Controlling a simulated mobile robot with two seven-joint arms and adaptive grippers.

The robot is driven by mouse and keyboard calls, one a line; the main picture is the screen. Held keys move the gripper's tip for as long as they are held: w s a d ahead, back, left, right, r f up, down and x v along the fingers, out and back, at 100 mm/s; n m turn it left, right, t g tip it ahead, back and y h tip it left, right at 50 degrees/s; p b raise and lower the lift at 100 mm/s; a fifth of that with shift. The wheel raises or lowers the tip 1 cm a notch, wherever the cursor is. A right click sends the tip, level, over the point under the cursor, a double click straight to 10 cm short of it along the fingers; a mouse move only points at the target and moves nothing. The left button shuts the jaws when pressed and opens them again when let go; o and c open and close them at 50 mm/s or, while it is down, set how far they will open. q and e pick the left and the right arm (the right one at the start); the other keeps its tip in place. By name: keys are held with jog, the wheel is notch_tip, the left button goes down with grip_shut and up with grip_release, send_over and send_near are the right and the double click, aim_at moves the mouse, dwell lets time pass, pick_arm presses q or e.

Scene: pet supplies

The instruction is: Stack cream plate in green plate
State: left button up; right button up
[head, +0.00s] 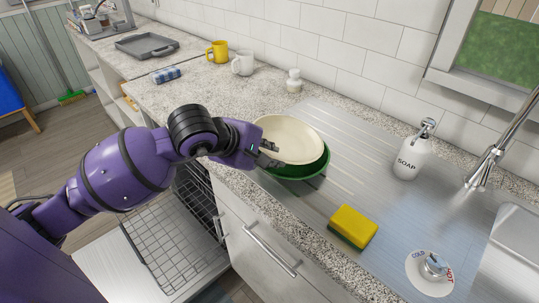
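The cream plate (291,136) is round and shallow and lies over the green plate (311,171) in the head view, on the counter by the sink. The cream plate sits a little up and left of it, so green shows only along the lower and right edge. I cannot tell whether the two touch. My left gripper (271,154) is at the cream plate's left rim, with its dark fingertips over the edge. Whether the fingers are closed on the rim is unclear. My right gripper is not in view.
A yellow sponge (353,227), a soap bottle (411,158) and a faucet (485,168) stand to the right. A small white bottle (293,81) and two mugs are behind. The open dishwasher rack (172,247) is below left.

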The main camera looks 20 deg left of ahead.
pick_arm(q)
jog(key=v, duration=1.1)
jog(key=s+d+f+n+g+h, duration=0.2)
jog(key=s+d+f+n+h, duration=0.5)
jog(key=d+n+h, duration=0.3)
jog(key=s+a+f+n+t+y, duration=0.1)
jog(key=a+f+n+t+y, duration=0.3)
jog(key=n, duration=0.6)
jog(key=s+a+f+n+t+y, duration=0.1)
jog(key=a+f+n+t+y, duration=0.1)
jog(key=f+n, duration=0.6)
jog(key=s+a+f+n+t+y, duration=0.1)
jog(key=a+f+n+t+y, duration=0.25)
jog(key=n, duration=0.85)
jog(key=s+d+f+n+g+y, duration=0.1)
jog(key=s+d+f+n+g, duration=0.1)
jog(key=s+f+n+g, duration=0.2)
jog(key=s+d+f+n+g+y, duration=0.2)
jog(key=s+f+n+g, duration=0.2)
jog(key=s+f+n, duration=0.6)
jog(key=s+f, duration=0.5)
jog(key=f, duration=0.1)
jog(key=shift+s+d, duration=0.3)
jog(key=shift+s, duration=0.05)
